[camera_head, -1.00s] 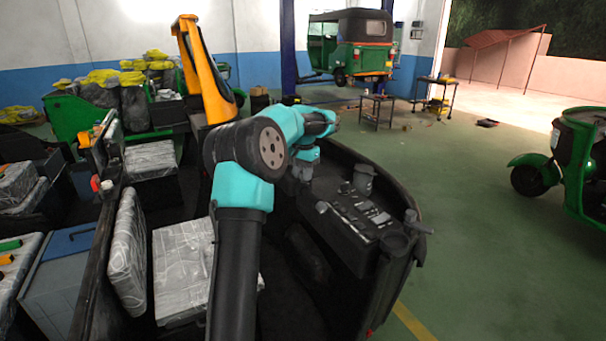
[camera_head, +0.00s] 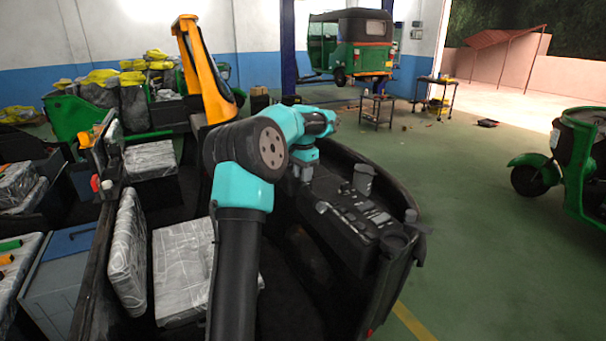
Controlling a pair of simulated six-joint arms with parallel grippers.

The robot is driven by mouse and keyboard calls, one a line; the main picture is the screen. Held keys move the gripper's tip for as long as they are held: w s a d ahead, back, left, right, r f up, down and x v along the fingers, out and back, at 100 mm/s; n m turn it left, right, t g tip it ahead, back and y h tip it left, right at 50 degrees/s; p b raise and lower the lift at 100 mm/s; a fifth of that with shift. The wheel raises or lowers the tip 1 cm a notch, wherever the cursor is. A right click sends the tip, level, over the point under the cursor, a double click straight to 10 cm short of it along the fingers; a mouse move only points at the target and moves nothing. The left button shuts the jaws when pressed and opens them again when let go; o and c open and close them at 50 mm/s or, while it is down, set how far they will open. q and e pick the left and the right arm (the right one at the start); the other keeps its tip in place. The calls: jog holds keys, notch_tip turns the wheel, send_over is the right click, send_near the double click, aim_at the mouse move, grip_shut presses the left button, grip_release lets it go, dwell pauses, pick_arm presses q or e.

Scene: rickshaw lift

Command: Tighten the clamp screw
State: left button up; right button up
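My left gripper (camera_head: 300,182) is a small dark shape below the teal wrist, at the left part of the black dashboard (camera_head: 345,222) of a rickshaw's front body. My own arm and wrist partly hide it, and its fingers are too small and dark to read. I cannot make out a clamp screw. A grey cylindrical part (camera_head: 363,178) stands upright on the dashboard to the right of the gripper, apart from it. A dark grey grip (camera_head: 396,240) sits at the dashboard's right end. My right gripper is out of view.
Small dark parts (camera_head: 368,210) lie along the dashboard. Wrapped seat pads (camera_head: 182,265) are at lower left. A yellow-orange frame (camera_head: 203,70) rises behind my arm. Green rickshaws (camera_head: 585,165) stand at right and at the back. The green floor at right is open.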

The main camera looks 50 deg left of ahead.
pick_arm(q)
jog(key=o, duration=0.4)
notch_tip(320, 180, up, 17)
jog(key=shift+r, duration=0.2)
dwell(0.8)
dwell(0.4)
